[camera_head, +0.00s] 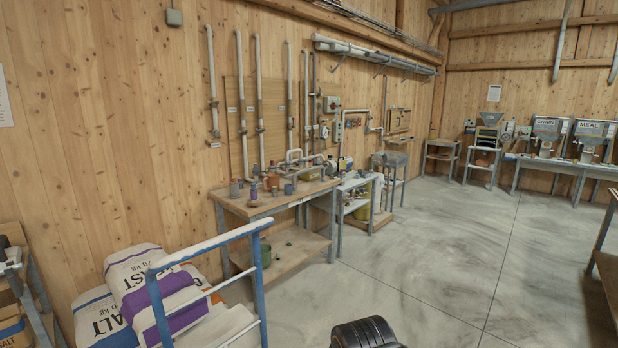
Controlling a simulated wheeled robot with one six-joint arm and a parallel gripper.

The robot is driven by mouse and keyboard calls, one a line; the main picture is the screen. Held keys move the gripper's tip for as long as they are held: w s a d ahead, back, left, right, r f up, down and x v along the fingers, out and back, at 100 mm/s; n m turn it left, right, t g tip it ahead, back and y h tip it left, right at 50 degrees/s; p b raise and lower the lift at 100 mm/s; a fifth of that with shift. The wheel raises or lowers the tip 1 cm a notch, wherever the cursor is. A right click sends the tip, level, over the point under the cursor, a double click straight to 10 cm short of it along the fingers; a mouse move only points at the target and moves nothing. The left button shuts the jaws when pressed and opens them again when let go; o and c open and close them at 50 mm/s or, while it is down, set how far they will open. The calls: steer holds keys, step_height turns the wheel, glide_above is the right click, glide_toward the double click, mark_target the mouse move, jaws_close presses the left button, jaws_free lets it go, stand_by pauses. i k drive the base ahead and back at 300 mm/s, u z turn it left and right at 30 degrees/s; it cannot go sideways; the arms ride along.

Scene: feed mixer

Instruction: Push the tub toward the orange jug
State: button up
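A wooden workbench (240,208) stands against the left wall with several small containers on its top. Among them is a small orange vessel (273,179), which may be the orange jug; it is too small to be sure. Small grey containers (289,189) stand close to it on the right. I cannot tell which of the bench containers is the tub. A green container (265,255) sits on the bench's lower shelf. My gripper does not show in this view.
A blue-and-white rail (208,245) and stacked sacks (135,270) stand at the front left, before the bench. Open concrete floor (440,250) lies right of the bench. Hoppers (547,128) stand at the back right.

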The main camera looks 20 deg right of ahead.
mark_target(315, 175)
steer(key=z, duration=0.4)
steer(key=k, duration=0.55)
steer(key=z, duration=1)
steer(key=i, duration=4.25)
steer(key=u, duration=0.15)
steer(key=i, duration=1.9)
steer(key=u, duration=1.3)
steer(key=i, duration=1.15)
steer(key=u, duration=1.55)
steer(key=i, duration=0.85)
steer(key=u, duration=0.4)
